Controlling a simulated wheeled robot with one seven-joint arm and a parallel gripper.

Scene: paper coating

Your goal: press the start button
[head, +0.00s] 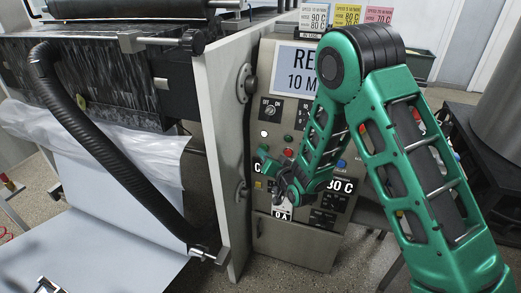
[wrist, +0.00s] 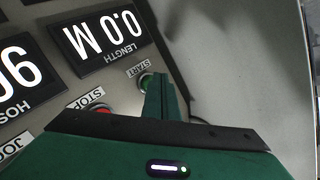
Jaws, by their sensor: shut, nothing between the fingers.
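The green start button (wrist: 146,82) shows in the wrist view, below its START label (wrist: 138,68), on the grey control panel. My gripper (wrist: 161,80) is shut and empty. Its green fingertips are right beside the button and overlap its right edge in the wrist view; I cannot tell whether they touch it. In the head view my gripper (head: 284,188) is in front of the lower part of the panel (head: 290,257), and I cannot make out the start button there.
The red stop button (wrist: 101,107) is just left of my fingers in the wrist view. The length display (wrist: 102,36) reads 0.0 M. In the head view a black hose (head: 95,135) and a pale upright plate (head: 228,130) stand left of the panel.

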